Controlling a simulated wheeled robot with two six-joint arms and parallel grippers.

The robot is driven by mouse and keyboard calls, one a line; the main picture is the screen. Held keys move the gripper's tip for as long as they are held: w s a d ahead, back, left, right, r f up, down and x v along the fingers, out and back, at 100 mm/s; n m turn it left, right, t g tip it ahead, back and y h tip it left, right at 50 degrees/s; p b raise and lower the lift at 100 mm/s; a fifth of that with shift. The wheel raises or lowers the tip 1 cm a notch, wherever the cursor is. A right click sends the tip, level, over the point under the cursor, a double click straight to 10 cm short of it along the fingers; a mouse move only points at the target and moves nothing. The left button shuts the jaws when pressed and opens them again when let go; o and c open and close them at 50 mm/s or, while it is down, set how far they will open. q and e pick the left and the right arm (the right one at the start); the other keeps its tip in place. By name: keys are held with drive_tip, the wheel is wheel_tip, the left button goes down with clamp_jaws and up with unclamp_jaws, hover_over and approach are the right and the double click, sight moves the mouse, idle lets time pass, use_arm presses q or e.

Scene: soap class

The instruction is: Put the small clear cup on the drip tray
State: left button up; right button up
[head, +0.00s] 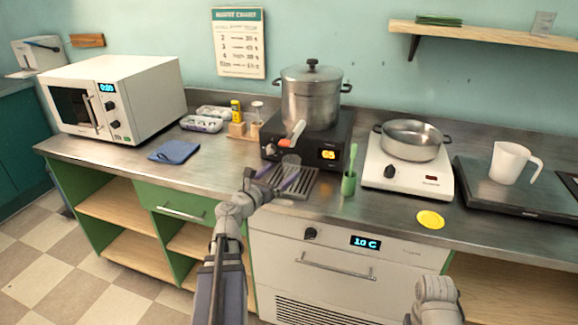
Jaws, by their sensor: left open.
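The small clear cup (291,160) stands at the back of the slotted metal drip tray (305,189), in front of the black machine. It looks upright; its base is partly hidden, so I cannot fully tell how it rests. My left gripper (279,174) is open over the left part of the tray. Its two fingers are spread just in front of the cup, and the cup does not appear to be clamped. Only a grey link of my right arm shows at the bottom right; its gripper is out of view.
The black machine (328,152) carries a large lidded pot (310,98) and has an orange-tipped handle. A green cup (348,185) with a green brush stands right of the tray. A white hotplate (408,175) holds a pan (411,140). Counter near the blue cloth (174,152) is clear.

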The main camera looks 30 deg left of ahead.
use_arm(q)
drive_tip(key=shift+s, duration=1.25)
